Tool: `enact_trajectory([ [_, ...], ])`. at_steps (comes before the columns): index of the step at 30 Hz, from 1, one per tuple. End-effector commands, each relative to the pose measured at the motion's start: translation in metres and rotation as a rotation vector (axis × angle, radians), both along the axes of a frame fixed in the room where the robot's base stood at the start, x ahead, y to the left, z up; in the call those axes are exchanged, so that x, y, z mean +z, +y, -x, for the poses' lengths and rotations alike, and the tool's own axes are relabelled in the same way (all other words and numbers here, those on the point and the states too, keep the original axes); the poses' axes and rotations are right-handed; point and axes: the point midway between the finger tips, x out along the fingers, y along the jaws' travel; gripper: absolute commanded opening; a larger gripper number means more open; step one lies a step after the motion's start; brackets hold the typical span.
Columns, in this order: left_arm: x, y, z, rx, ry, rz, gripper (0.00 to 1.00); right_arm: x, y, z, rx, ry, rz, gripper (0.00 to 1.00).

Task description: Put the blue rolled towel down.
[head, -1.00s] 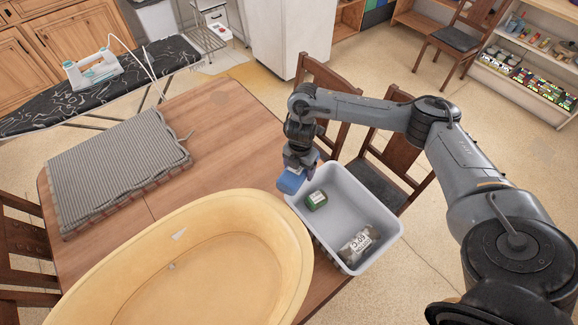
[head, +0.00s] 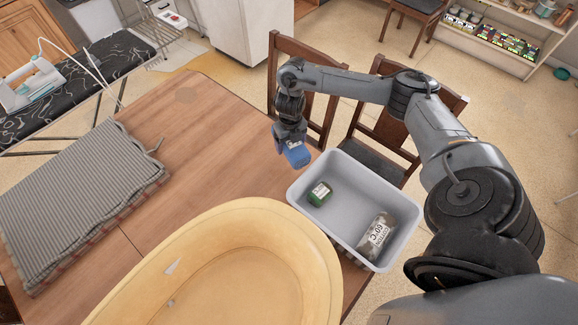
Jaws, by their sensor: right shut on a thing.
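The blue rolled towel (head: 296,154) is held in my right gripper (head: 288,142), which is shut on it. In the head view, the towel is just beyond the far left corner of the grey bin (head: 400,238), near the table's far edge. I cannot tell whether the towel touches the table. A green rolled item (head: 319,194) with a label lies inside the bin at its far left. A dark item with a white "COTTON 60°C" label (head: 377,236) lies at the bin's near right. My left gripper is not in view.
A large yellow tub (head: 225,222) fills the front of the wooden table (head: 190,140). A folded grey ribbed mat (head: 75,200) lies at the left. Chairs (head: 305,85) stand behind the table. The tabletop between mat, tub and towel is clear.

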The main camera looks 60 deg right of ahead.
Motion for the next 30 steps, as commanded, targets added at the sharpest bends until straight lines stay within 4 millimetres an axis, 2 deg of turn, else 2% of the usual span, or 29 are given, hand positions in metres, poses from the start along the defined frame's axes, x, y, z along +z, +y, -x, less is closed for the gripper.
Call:
enact_trajectory([
  [1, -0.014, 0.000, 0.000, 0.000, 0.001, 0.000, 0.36, -0.022, 0.001, 0.002, -0.003, 0.004, -0.004, 0.42],
  [7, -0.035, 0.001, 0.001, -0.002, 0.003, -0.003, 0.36, -0.066, 0.001, 0.001, -0.004, 0.003, -0.002, 0.42],
  [13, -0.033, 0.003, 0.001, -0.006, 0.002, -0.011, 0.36, -0.088, 0.000, 0.000, -0.004, 0.001, 0.000, 0.42],
  [20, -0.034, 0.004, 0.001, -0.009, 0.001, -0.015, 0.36, -0.097, 0.000, 0.000, -0.002, 0.000, 0.000, 0.42],
  [30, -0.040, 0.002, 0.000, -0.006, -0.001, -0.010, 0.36, -0.132, 0.000, 0.000, -0.004, 0.001, 0.001, 0.42],
])
